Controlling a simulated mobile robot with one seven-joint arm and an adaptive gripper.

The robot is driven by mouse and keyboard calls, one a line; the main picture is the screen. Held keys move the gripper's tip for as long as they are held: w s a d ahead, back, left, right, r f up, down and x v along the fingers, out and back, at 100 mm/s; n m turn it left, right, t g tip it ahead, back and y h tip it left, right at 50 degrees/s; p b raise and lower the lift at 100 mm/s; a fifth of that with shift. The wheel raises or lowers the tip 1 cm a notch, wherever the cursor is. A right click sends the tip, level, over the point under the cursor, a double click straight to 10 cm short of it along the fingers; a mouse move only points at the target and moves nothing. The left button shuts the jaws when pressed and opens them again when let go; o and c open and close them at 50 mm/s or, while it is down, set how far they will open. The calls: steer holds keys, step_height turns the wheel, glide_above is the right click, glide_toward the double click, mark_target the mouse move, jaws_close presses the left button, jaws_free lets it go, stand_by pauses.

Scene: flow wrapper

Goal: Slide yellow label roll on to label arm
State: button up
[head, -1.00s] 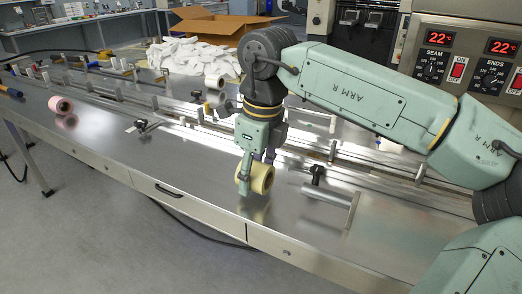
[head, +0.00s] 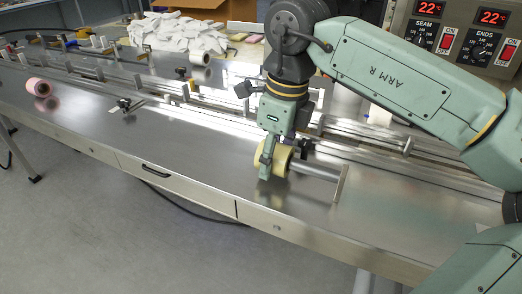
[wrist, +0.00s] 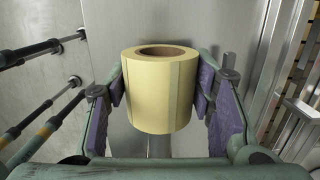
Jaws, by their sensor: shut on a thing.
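The yellow label roll (head: 284,160) is held between the fingers of my gripper (head: 275,166), just above the steel table. In the wrist view the roll (wrist: 161,98) sits between the purple pads of my gripper (wrist: 160,92), its brown core opening facing the top of the picture. The label arm (head: 318,170) is a bare metal cylinder reaching left from a flat end plate (head: 341,184). The roll is at the arm's left end, roughly in line with it. I cannot tell whether the arm's tip is inside the core. A grey cylindrical part (wrist: 160,146) shows below the roll.
A dark clamp knob (head: 305,147) stands just behind the label arm. Rails and rods (head: 345,145) run along the table behind. The table front (head: 180,150) is clear.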

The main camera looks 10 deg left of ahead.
mark_target(320, 166)
steer(key=shift+s+d, duration=0.45)
steer(key=shift+d, duration=0.95)
steer(key=shift+s+d, duration=0.45)
steer(key=shift+d, duration=0.9)
steer(key=shift+s+d, duration=0.45)
steer(key=shift+d, duration=0.95)
steer(key=o, duration=1.2)
steer(key=shift+o, duration=0.2)
step_height(320, 166, up, 12)
steer(key=d, duration=0.1)
steer(key=shift+s+d, duration=0.2)
steer(key=shift+s, duration=0.05)
